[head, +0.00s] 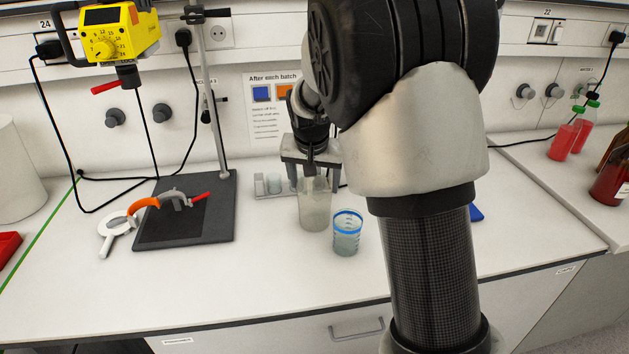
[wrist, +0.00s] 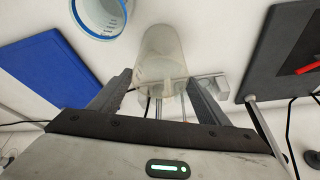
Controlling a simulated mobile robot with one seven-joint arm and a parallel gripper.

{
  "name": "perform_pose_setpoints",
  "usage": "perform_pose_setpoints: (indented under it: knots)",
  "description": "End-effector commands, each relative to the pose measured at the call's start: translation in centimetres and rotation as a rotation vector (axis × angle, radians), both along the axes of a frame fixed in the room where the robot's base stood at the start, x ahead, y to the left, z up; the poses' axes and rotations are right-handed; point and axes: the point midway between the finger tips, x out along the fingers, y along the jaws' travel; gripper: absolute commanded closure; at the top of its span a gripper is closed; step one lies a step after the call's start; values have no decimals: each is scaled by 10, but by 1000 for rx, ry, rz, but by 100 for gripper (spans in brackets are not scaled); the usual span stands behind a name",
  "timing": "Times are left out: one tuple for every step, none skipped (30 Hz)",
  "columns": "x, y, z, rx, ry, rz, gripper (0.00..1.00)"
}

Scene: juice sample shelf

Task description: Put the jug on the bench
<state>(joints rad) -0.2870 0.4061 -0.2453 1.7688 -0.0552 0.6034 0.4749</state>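The jug (head: 314,208) is a clear, slightly cloudy vessel, upright over the white bench (head: 278,285). My gripper (head: 312,183) reaches down over it from behind, with one finger on each side of its upper part. In the wrist view the jug (wrist: 162,55) lies between the two fingertips (wrist: 160,76), which appear to press its sides. I cannot tell for sure whether its base touches the bench. A blue-rimmed beaker (head: 347,236) stands close to its right and front; it also shows in the wrist view (wrist: 99,15).
A dark stand base (head: 220,226) with a clamp and orange-handled tool is to the left. A small rack with clear cups (head: 273,184) stands behind the jug. A blue mat (wrist: 48,62) lies beside the beaker. Red bottles (head: 565,140) stand far right. The front bench is clear.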

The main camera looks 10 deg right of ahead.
Motion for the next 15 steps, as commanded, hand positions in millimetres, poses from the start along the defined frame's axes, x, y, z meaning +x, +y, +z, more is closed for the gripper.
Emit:
perform_pose_setpoints:
  knots:
    - [0, 0, 0, 0, 0, 0, 21]
    - [0, 0, 0, 0, 0, 0, 16]
    - [0, 0, 0, -1, 0, 0, 12]
    - [0, 0, 0, -1, 0, 0, 12]
    - [0, 0, 0, -1, 0, 0, 12]
    - [0, 0, 0, -1, 0, 0, 12]
    - [0, 0, 0, 0, 0, 0, 12]
    - [0, 0, 0, 0, 0, 0, 12]
    - [0, 0, 0, 0, 0, 0, 12]
    - [0, 0, 0, 0, 0, 0, 12]
    - [0, 0, 1, 0, 0, 0, 12]
    - [0, 0, 3, 0, 0, 0, 12]
    - [0, 0, 5, 0, 0, 0, 12]
    - [0, 0, 7, 0, -1, 0, 12]
    - [-2, 1, 10, 0, -2, 0, 12]
